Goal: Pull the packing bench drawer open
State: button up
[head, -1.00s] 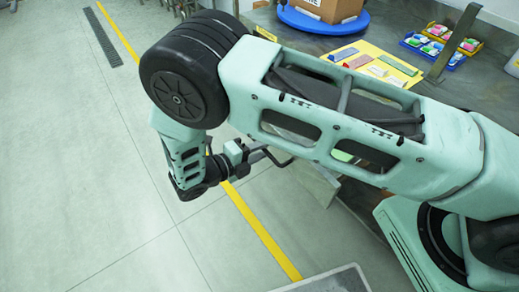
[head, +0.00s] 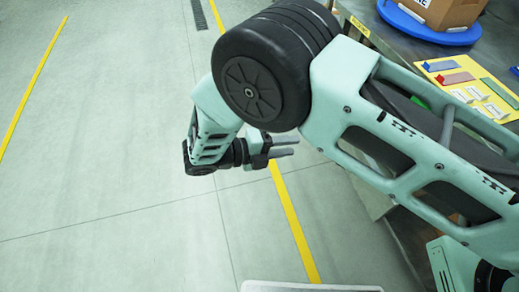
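The packing bench (head: 395,38) runs along the right side of the head view, largely covered by my arm. A grey panel (head: 374,198), which looks like part of the drawer, juts out below my forearm over the floor. Its handle is hidden behind my arm, and how far the drawer stands out cannot be told. My gripper (head: 286,146) is left of the panel, above the yellow floor line. Its two fingers point right, with a gap between them and nothing held. It is apart from the panel.
A blue turntable (head: 430,28) with a cardboard box (head: 450,10) and a yellow board (head: 470,85) with coloured strips and white labels are on the bench. The floor (head: 110,150) at left is clear. A light-coloured edge (head: 310,287) shows at the bottom.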

jog(key=v, duration=0.7)
jog(key=shift+b, duration=0.4)
jog(key=s+d+r+m+g+y+p, duration=0.1)
jog(key=s+d+r+m+y, duration=0.3)
jog(key=r+m, duration=0.4)
jog(key=s+d+r+m+g+y+p, duration=0.2)
jog(key=s+d+r+m+y+p, duration=0.2)
jog(key=r+m, duration=0.5)
jog(key=s+d+r+m+g+y+p, duration=0.2)
jog(key=s+d+r+m+y, duration=0.4)
jog(key=m, duration=0.9)
jog(key=d+r+y+p, duration=0.1)
jog(key=d+r, duration=0.1)
jog(key=d, duration=0.1)
jog(key=shift+s+r, duration=0.25)
jog(key=shift+r, duration=0.1)
jog(key=shift+d, duration=0.1)
